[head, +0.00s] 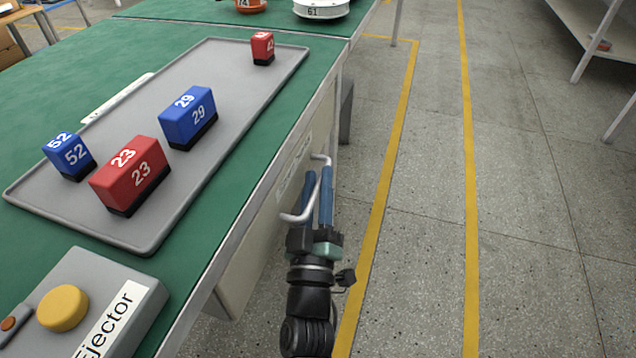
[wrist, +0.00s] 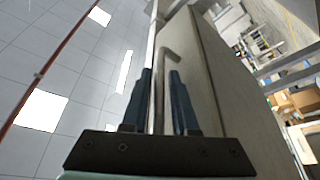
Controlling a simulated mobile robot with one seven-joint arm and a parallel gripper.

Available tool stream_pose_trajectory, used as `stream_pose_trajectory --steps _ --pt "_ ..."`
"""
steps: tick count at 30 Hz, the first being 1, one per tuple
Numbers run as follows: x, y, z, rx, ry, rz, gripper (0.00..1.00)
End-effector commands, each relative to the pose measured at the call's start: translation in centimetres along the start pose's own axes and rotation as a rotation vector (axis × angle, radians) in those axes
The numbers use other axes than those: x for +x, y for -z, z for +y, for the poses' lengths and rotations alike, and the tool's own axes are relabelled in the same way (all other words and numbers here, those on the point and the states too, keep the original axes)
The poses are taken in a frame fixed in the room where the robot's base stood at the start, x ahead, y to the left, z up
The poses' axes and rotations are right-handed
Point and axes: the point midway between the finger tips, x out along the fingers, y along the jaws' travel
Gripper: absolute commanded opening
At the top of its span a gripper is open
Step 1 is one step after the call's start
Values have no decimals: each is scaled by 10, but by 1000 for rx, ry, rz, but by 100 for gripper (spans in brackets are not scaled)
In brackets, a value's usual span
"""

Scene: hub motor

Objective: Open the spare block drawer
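The drawer front (head: 262,232) is a pale grey-beige panel under the edge of the green-topped table and looks closed. A label on it is too oblique to read. Its bent metal handle (head: 291,217) sticks out toward the aisle. My gripper (head: 318,172) is at the handle, with its two blue fingers on either side of the bar. In the wrist view the handle (wrist: 160,85) runs between the fingers (wrist: 162,85), with small gaps visible, so the gripper looks open around it. Contact with the bar cannot be made out.
A grey tray (head: 225,115) on the table (head: 190,240) holds red blocks (head: 130,177) and blue blocks (head: 188,118) with numbers. An ejector box (head: 90,285) with a yellow button stands at the front. The floor (head: 420,260) on the right is clear, with yellow lines.

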Motion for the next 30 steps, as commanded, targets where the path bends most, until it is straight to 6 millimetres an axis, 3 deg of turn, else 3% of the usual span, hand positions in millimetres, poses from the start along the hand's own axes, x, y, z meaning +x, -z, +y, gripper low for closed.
stream_pose_trajectory --steps 2,6,30 --pt "0 0 0 0 0 0 24" --pt "0 0 0 0 0 0 0" --pt "-1 0 -1 1 1 0 0"
